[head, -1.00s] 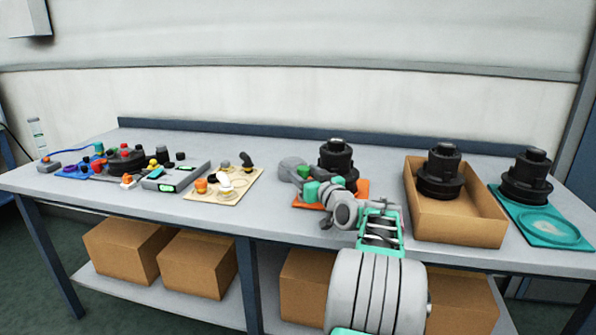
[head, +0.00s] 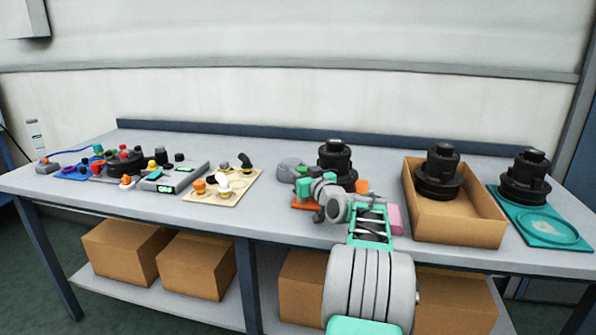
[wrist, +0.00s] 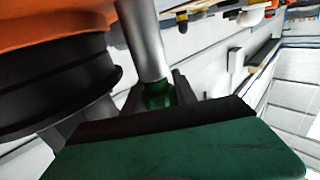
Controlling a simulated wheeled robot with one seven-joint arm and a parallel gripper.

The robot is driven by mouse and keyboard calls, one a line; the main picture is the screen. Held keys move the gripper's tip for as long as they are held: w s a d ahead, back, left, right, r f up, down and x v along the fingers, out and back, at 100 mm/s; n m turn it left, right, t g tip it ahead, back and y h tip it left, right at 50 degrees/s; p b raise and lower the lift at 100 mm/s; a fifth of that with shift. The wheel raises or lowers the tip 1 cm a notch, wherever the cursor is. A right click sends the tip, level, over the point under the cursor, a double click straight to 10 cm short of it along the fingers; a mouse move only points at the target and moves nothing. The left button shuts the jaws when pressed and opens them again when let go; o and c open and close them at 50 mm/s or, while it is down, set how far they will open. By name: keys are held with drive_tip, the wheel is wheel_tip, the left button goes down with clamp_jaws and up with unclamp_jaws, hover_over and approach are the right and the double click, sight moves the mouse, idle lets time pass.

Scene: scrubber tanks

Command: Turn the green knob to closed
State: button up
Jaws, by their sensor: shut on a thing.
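The green knob (wrist: 157,96) shows in the wrist view at the end of a grey cylindrical stem, between my two dark fingers. My gripper (wrist: 158,92) is shut on it. The dark green block along the bottom hides part of the view. In the head view my gripper (head: 303,186) is at the front left of a black tank (head: 336,163) on an orange mat (head: 361,187). A small green patch (head: 303,171) shows just behind the gripper. Which way the knob is turned I cannot tell.
A cardboard tray (head: 470,226) with another black tank stands to the right, then a teal mat (head: 545,229) with a third tank. A pink thing (head: 393,218) is partly behind my arm.

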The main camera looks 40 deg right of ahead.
clamp_jaws()
